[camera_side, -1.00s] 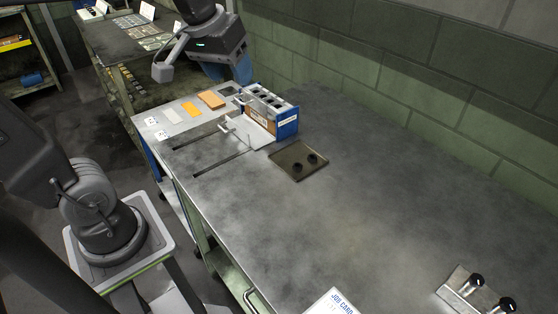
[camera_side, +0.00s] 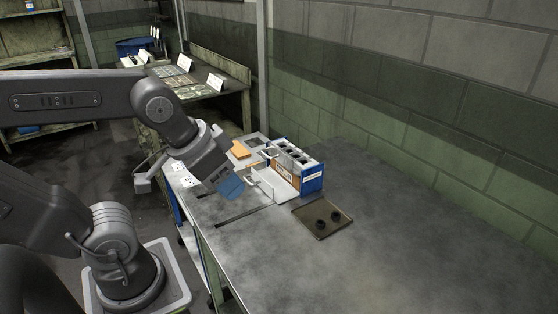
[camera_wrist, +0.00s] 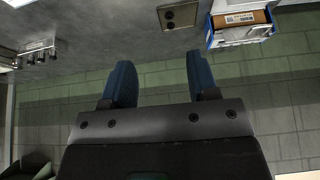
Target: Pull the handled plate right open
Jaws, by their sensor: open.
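The handled plate (camera_side: 279,187) is a pale flat plate at the front of a blue-ended box (camera_side: 312,180) with several dark openings on top. A light handle (camera_side: 261,181) stands at its near left side. My gripper (camera_side: 231,188) has blue fingers and hangs left of the handle in the side view, apart from the plate as far as I can tell. In the wrist view the box (camera_wrist: 240,30) is at the top right, beyond the fingertips. My gripper (camera_wrist: 161,77) is open there, with nothing between its fingers. The handle is not clear in that view.
Orange pieces (camera_side: 240,150) lie behind my gripper. A slot (camera_side: 243,214) runs along the bench top. A block wall (camera_side: 430,150) stands behind. The bench's right side is clear.

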